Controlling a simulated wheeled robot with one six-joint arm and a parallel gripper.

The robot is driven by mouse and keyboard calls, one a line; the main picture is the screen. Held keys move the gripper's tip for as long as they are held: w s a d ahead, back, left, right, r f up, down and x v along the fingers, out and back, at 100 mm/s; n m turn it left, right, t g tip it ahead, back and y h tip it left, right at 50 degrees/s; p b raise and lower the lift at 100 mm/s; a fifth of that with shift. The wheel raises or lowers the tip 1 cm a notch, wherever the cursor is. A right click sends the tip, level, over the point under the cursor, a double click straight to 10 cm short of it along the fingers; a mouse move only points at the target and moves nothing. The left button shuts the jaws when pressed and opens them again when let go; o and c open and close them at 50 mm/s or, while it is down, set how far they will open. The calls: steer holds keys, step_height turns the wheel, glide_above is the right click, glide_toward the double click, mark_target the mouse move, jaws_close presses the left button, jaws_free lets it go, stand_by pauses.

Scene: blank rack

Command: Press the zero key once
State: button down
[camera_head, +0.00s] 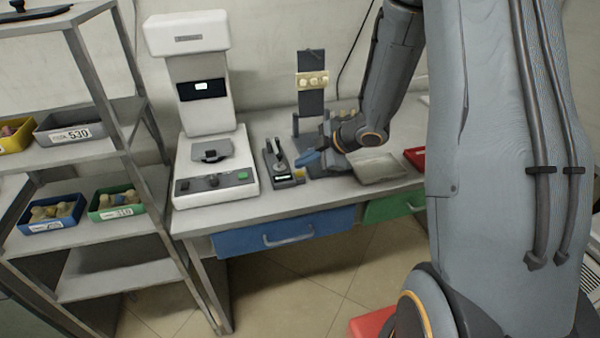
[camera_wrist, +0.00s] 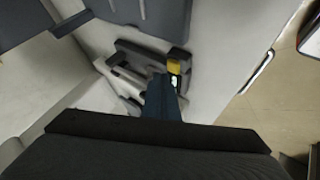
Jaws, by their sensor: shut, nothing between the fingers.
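A small dark gauge (camera_head: 274,160) with a lit display lies on the bench, right of the white machine. A yellow key (camera_head: 299,173) sits at its front right, beside the display; I take it for the zero key, though no label is readable. My gripper (camera_head: 304,161) is shut and empty, its blue fingers just above and behind the yellow key. In the wrist view the fingertips (camera_wrist: 158,80) point at the gauge (camera_wrist: 135,62), left of and below the yellow key (camera_wrist: 174,67). The fingers partly hide the gauge body. I see no clear contact with the key.
The white machine (camera_head: 205,110) stands left of the gauge. A dark stand (camera_head: 311,88) rises behind my gripper, and a shallow tray (camera_head: 380,168) lies to the right. A shelf (camera_head: 80,252) with bins is at far left. The bench front (camera_head: 280,205) is clear.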

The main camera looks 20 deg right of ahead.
mark_target(303, 173)
steer(key=shift+f, duration=0.2)
steer(key=shift+f, duration=0.25)
steer(key=shift+f+b, duration=0.3)
steer(key=shift+f, duration=0.15)
stand_by(0.9)
steer(key=shift+r, duration=0.1)
steer(key=shift+r+p, duration=0.85)
steer(key=shift+p, duration=0.15)
step_height(303, 173, up, 5)
steer(key=p, duration=0.5)
stand_by(0.8)
